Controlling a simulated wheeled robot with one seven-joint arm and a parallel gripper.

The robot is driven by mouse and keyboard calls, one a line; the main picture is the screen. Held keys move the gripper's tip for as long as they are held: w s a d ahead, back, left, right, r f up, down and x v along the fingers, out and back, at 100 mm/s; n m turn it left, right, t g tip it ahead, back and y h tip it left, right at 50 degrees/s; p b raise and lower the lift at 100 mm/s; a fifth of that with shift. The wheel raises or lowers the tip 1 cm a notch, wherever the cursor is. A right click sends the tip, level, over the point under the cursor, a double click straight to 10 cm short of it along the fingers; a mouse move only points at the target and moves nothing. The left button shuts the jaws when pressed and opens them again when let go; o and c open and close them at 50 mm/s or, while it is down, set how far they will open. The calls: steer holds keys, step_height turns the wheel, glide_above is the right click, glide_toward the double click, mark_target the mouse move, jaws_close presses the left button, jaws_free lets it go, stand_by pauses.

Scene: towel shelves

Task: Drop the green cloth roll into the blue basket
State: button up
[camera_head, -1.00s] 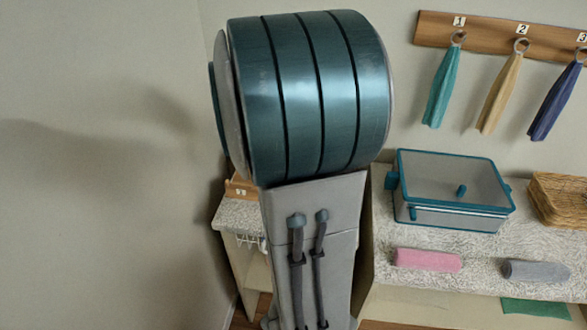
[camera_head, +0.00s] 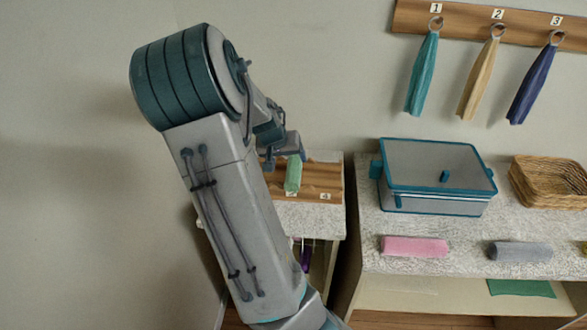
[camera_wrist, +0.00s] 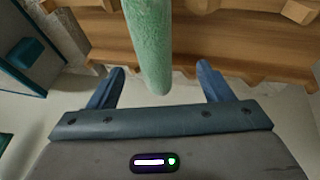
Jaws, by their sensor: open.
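The green cloth roll (camera_head: 293,175) lies on a slotted wooden rack (camera_head: 265,190) on the small side table at the centre. In the wrist view the roll (camera_wrist: 147,45) points from the top edge down toward the space between my gripper's fingers. My gripper (camera_head: 288,152) is over the rack, close to the roll. In the wrist view my gripper (camera_wrist: 160,82) is open, with one finger on each side of the roll's near end and gaps on both sides. I see no blue basket in either view.
A lidded box with teal edges (camera_head: 430,207), a wicker basket (camera_head: 545,190), a pink roll (camera_head: 414,247) and a grey roll (camera_head: 520,252) are on the right counter. Three cloths hang from a numbered wall rail (camera_head: 465,22). A gap separates the side table and counter.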

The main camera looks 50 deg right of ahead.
mark_target(292, 164)
steer(key=x, duration=0.2)
steer(key=p+x, duration=0.1)
steer(key=x, duration=0.1)
steer(key=shift+s+d, duration=0.1)
steer(key=shift+s, duration=0.15)
steer(key=shift+w+d+f, duration=0.1)
steer(key=shift+d+f, duration=0.1)
steer(key=shift+f, duration=0.4)
steer(key=c, duration=1.1)
steer(key=shift+c, duration=0.2)
